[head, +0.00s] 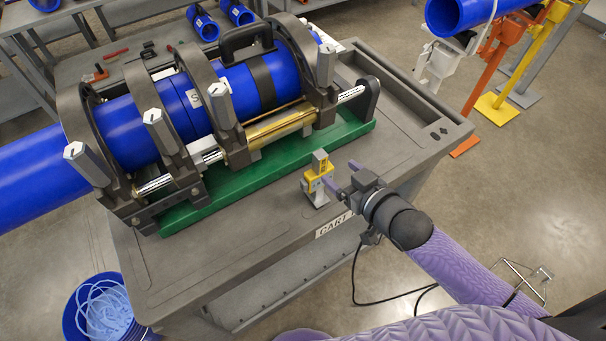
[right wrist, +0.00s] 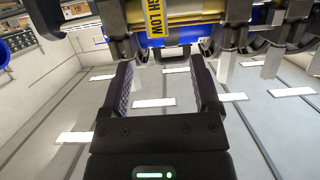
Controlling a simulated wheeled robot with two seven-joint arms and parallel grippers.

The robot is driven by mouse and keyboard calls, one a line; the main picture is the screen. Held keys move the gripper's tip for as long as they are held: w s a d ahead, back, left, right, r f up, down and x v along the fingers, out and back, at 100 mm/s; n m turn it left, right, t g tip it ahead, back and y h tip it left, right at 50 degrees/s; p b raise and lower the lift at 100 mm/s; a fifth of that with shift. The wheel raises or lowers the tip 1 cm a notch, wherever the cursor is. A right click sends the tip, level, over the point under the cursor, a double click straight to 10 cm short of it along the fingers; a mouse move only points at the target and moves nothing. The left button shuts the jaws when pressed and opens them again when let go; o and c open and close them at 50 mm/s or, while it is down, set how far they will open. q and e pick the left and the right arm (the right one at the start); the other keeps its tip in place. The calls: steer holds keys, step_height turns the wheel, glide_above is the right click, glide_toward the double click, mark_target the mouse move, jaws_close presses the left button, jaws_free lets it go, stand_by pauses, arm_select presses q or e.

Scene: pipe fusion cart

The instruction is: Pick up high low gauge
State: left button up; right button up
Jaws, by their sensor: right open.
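The high low gauge (head: 319,182) is a small yellow and grey tool. It stands upright on the grey cart top near the front edge, beside the green base of the fusion machine. In the right wrist view its yellow labelled part (right wrist: 155,17) shows at the top, with the upper end cut off. My right gripper (head: 343,176) is just right of the gauge in the head view, its purple fingers open and pointing at it. In the right wrist view the open fingers (right wrist: 161,64) have an empty gap, with the gauge beyond. My left gripper is not in view.
The fusion machine with its dark clamps (head: 200,77) and blue pipe (head: 130,125) fills the cart's far side. The cart top (head: 235,235) is clear left of the gauge. A blue bucket (head: 75,318) stands at lower left. Orange and yellow stands (head: 487,60) are at right.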

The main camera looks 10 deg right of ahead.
mark_target(324, 159)
steer(key=b+x, duration=0.1)
steer(key=x, duration=0.3)
steer(key=b+x, duration=0.1)
steer(key=x, duration=0.2)
steer(key=shift+w+f, duration=0.35)
steer(key=shift+w+a, duration=0.1)
steer(key=shift+w, duration=0.2)
steer(key=c, duration=0.6)
jaws_close()
